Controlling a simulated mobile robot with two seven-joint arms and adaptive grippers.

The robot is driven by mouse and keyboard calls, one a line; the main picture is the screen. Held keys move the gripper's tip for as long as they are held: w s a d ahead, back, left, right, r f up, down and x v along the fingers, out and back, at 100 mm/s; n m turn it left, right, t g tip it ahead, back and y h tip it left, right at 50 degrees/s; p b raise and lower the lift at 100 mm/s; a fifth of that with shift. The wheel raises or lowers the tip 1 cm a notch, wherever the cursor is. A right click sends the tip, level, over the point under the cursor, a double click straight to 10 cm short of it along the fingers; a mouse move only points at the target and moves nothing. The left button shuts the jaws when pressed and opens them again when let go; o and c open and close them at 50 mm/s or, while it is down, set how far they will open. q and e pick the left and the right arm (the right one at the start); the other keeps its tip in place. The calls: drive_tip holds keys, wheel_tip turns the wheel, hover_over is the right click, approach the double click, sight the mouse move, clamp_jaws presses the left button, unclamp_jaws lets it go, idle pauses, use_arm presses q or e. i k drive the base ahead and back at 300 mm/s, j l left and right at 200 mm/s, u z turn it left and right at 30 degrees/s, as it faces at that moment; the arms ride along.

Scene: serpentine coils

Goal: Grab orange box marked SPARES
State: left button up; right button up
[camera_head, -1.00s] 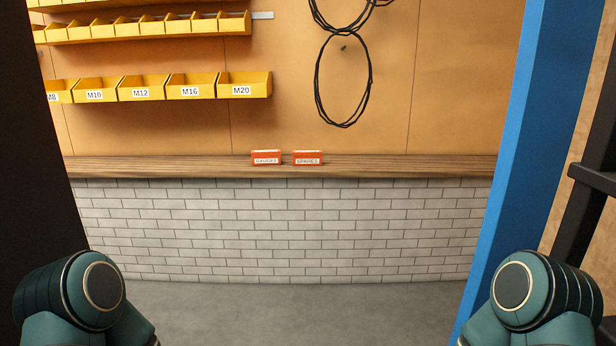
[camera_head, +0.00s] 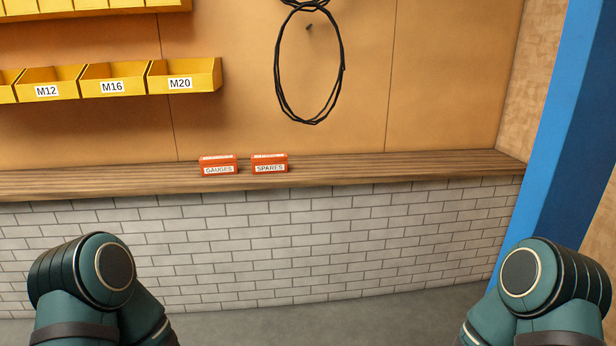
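The orange box marked SPARES (camera_head: 269,163) sits upright on the wooden ledge (camera_head: 400,167), its white label facing me. A similar orange box marked GAUGES (camera_head: 218,165) stands just to its left, with a small gap between them. Only teal links of my two arms show at the lower left and lower right. Neither gripper is in view, and both arms are well short of the ledge.
Yellow bins (camera_head: 185,76) marked M12, M16 and M20 hang on the wall at upper left. A black cable coil (camera_head: 341,70) hangs above the ledge. A blue post (camera_head: 560,130) stands at right. The grey floor (camera_head: 330,325) ahead is clear up to the brick wall (camera_head: 300,240).

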sight(264, 163)
drive_tip(key=i+j+z, duration=0.1)
drive_tip(key=i, duration=0.35)
drive_tip(key=i+j+z, duration=0.15)
drive_tip(key=i, duration=0.25)
drive_tip(key=i+j+z, duration=0.1)
drive_tip(key=i+j, duration=0.15)
drive_tip(key=i, duration=0.2)
